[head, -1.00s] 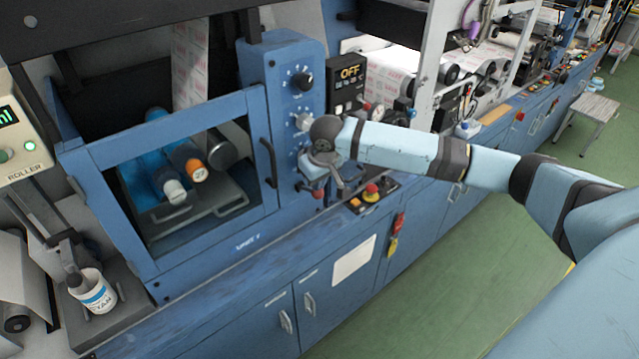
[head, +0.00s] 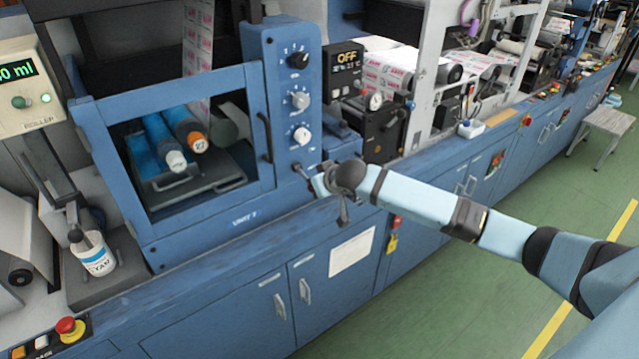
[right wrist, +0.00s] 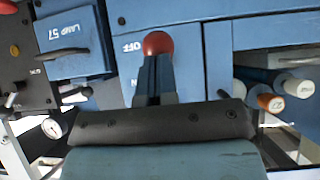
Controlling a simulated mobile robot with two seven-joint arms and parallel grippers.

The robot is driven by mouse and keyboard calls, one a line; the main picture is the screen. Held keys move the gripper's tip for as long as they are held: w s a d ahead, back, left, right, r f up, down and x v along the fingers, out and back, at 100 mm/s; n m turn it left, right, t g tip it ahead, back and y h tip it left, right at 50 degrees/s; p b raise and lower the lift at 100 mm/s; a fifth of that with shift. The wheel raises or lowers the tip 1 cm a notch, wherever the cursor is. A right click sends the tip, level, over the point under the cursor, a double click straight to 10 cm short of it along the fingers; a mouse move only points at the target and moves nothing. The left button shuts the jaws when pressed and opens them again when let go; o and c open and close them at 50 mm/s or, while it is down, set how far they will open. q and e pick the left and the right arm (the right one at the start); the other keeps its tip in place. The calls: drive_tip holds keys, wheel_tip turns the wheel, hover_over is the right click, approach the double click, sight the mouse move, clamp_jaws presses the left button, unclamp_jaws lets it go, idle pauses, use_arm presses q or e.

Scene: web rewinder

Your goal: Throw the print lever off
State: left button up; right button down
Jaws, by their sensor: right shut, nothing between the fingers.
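The print lever's red ball knob (right wrist: 157,43) shows in the right wrist view, on a blue panel beside the printed word OFF. A second label below that word is partly hidden. My right gripper (right wrist: 154,62) is shut, with its fingertips right at the knob; I cannot tell whether they touch. The lever's stem is hidden behind the fingers. In the head view my right gripper (head: 318,183) is at the lower right corner of the blue unit, below the dial panel, and I cannot make out the knob there. My left gripper is not in view.
The dial panel (head: 300,100) stands just above my right gripper. A door handle (head: 265,137) is to its left. A blue lamp box (right wrist: 75,40) juts out near the lever in the right wrist view. The green floor (head: 480,300) in front is clear.

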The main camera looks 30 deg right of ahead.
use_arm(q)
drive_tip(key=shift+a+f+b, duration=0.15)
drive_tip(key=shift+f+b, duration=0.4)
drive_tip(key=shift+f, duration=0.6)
use_arm(e)
drive_tip(key=shift+f+t, duration=0.8)
drive_tip(key=shift+f, duration=0.6)
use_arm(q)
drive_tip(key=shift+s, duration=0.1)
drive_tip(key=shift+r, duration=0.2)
